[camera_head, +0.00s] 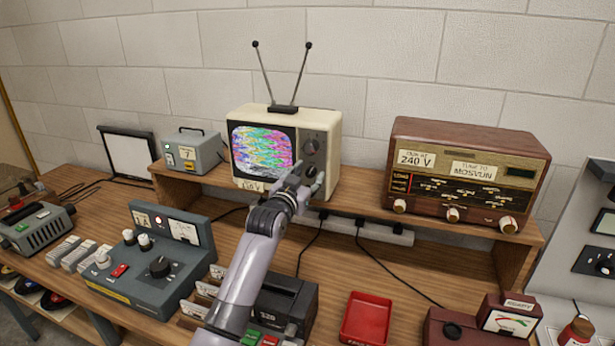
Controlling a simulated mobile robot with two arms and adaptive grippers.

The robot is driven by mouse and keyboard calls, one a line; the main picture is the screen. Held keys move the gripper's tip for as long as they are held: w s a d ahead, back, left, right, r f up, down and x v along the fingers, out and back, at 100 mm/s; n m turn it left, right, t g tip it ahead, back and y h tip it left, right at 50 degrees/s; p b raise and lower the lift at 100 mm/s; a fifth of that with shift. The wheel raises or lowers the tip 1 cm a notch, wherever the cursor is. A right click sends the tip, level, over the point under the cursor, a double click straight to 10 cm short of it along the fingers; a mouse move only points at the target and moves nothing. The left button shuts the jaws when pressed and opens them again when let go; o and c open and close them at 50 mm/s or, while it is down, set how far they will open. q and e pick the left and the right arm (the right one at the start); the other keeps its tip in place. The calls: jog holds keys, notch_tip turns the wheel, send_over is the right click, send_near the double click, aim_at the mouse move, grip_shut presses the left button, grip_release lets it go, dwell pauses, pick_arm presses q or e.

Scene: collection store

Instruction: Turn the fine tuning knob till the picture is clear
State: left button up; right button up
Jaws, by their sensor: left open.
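A small cream television (325,125) with a two-rod antenna stands on the raised wooden shelf. Its screen (261,150) shows scrambled, multicoloured noise, not a clear picture. Two dark knobs sit one above the other on its right panel: the upper knob (310,146) is in plain view, and the lower knob (309,172) is partly covered by my gripper. My left gripper (304,180) is open at the lower knob, with its fingers on either side of it. I cannot tell whether they touch it. My right gripper is not in view.
A brown radio (468,172) stands on the shelf to the right, and a small grey box (193,151) to the left. A grey control panel (150,268), a dark device (286,302) and a red tray (366,318) are on the bench below. Cables hang behind.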

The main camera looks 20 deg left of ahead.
pick_arm(q)
jog(key=shift+s, duration=0.1)
jog(key=s, duration=1.1)
jog(key=shift+s+a, duration=0.4)
jog(key=shift+a, duration=0.05)
